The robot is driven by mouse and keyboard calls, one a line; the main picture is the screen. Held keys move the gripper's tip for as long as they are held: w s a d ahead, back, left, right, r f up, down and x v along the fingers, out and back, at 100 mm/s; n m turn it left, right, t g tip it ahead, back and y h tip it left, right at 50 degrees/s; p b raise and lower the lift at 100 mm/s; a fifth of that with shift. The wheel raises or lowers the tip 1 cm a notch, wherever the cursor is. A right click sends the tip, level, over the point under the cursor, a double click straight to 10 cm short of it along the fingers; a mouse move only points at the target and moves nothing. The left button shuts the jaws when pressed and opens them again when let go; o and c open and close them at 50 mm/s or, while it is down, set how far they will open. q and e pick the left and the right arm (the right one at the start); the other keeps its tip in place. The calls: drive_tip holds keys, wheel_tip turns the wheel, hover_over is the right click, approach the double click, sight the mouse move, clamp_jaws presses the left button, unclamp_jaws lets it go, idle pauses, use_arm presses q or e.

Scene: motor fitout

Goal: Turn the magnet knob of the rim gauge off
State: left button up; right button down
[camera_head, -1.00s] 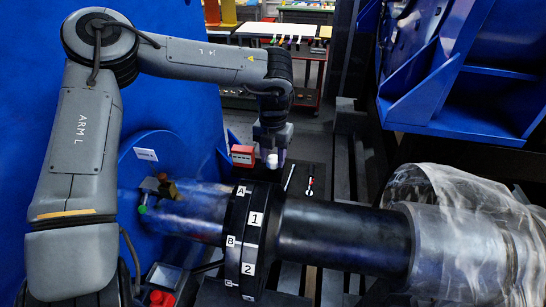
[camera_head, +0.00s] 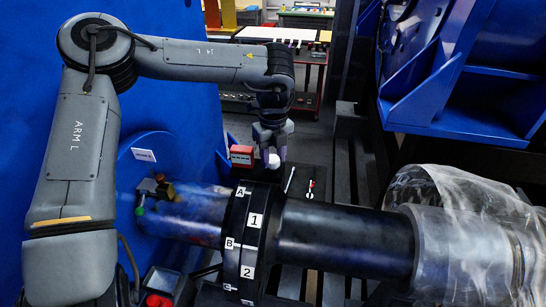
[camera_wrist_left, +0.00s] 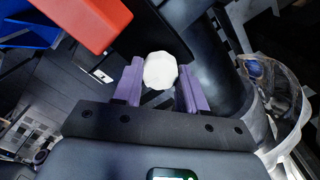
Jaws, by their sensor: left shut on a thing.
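My left gripper (camera_head: 273,153) hangs behind the dark shaft, with its fingers pointing down. In the left wrist view its purple fingers (camera_wrist_left: 160,88) stand on either side of a white, round, faceted piece (camera_wrist_left: 160,70) and are shut on it. This piece looks like a knob and also shows in the head view (camera_head: 274,161). A red block (camera_head: 242,154) is just left of the fingers; a red block also shows large in the left wrist view (camera_wrist_left: 85,20). I cannot tell how the white piece joins the rim gauge. My right gripper is not in view.
A black rim (camera_head: 236,225) with number and letter labels circles the shaft (camera_head: 340,238) in front of my gripper. A blue housing (camera_head: 170,90) stands at left, another blue structure (camera_head: 440,95) at right. Clear plastic wrap (camera_head: 465,220) covers the shaft's right end.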

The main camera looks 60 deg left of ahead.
sight(273, 158)
use_arm(q)
drive_tip(key=shift+n, duration=0.6)
drive_tip(key=o, duration=1.1)
drive_tip(key=shift+c, duration=0.2)
drive_tip(key=shift+r, duration=0.5)
wheel_tip(273, 158, up, 10)
